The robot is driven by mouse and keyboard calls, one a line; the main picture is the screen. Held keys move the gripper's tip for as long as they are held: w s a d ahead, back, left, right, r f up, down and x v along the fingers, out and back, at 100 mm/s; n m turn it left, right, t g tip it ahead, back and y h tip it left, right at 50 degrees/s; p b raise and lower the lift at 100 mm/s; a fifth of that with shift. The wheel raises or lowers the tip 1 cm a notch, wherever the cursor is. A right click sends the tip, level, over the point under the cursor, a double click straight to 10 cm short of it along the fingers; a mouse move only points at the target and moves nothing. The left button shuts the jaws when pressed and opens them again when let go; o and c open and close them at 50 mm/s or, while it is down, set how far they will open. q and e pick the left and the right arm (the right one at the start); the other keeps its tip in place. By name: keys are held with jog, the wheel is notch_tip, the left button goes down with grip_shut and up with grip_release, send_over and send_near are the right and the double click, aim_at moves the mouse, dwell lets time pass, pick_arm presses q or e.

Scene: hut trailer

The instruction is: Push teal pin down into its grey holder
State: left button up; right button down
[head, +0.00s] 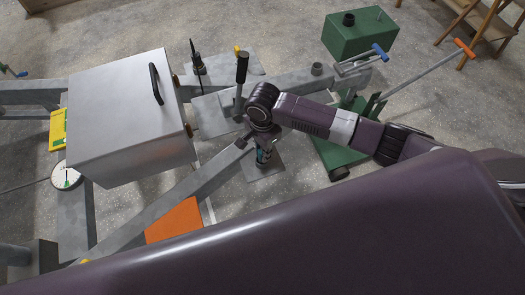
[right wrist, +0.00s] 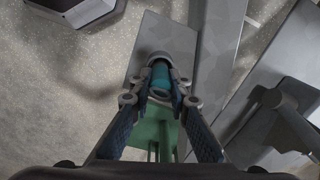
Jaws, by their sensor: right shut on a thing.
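The teal pin (right wrist: 160,75) is between the fingertips of my right gripper (right wrist: 161,92) in the right wrist view, and the gripper is shut on it. A grey rounded part (right wrist: 160,57), which looks like the holder, is at the pin's far end. How deep the pin sits in it is hidden. In the head view my right gripper (head: 264,157) points down over a flat grey plate (head: 266,173) beside the trailer frame. Only a little teal shows there between the fingers. My left gripper is not in view.
A grey metal box (head: 130,115) stands left of the gripper. A black-handled lever (head: 241,68) rises close behind it. Grey frame beams (head: 200,182) run alongside. A green block (head: 335,150) is to the right, and an orange plate (head: 174,220) is at the front left.

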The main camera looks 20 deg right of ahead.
jog(key=shift+f, duration=0.1)
jog(key=c, duration=1.8)
grip_release()
notch_tip(320, 180, up, 12)
jog(key=shift+r+p, duration=0.15)
jog(key=shift+p, duration=0.25)
